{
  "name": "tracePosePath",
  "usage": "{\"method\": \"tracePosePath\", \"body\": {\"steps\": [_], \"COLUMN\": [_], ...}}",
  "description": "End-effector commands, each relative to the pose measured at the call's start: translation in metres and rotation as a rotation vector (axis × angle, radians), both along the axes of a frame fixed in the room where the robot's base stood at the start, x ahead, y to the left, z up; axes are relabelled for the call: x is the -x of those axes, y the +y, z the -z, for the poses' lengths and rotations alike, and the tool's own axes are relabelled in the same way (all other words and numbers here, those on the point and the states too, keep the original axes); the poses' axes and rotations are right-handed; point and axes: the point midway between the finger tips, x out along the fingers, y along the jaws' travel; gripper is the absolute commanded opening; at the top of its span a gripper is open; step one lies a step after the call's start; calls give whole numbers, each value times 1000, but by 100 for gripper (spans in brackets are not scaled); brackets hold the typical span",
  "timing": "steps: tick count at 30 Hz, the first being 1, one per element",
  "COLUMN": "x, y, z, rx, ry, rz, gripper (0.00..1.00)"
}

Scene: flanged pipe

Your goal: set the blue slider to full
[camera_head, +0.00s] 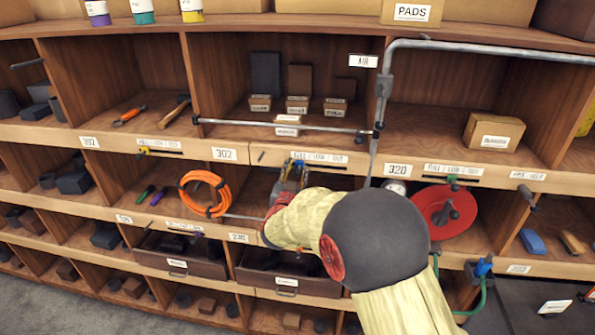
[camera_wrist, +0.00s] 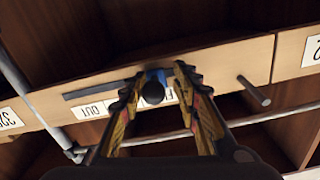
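The blue slider (camera_head: 299,163) sits on a shelf-edge strip at the left part of a label (camera_head: 325,157) reading full, low, out. In the wrist view the blue slider (camera_wrist: 161,75) shows behind its dark round knob (camera_wrist: 153,93). A bare stretch of slot (camera_wrist: 92,91) runs left of it, toward the "OUT" end. My gripper (camera_head: 293,170) reaches the strip from the front. In the wrist view my gripper (camera_wrist: 157,77) is open, with one finger on each side of the knob. Gaps show beside the knob; contact cannot be told. The right finger hides part of the label.
A grey rod (camera_head: 285,125) crosses above the strip, joined to an upright pipe (camera_head: 382,100). A short peg (camera_wrist: 254,90) sticks out right of my fingers in the wrist view. An orange cable coil (camera_head: 203,193) hangs left, and a red reel (camera_head: 443,210) is right.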

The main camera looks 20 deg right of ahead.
Motion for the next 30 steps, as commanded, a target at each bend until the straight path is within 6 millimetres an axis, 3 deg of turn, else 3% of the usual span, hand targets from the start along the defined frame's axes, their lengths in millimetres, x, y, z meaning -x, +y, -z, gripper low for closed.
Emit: {"method": "tracePosePath", "body": {"steps": [14, 30], "x": [5, 83], "y": [2, 57], "z": [1, 0], "rx": [0, -1], "ry": [0, -1], "rz": [2, -1], "gripper": [39, 39]}}
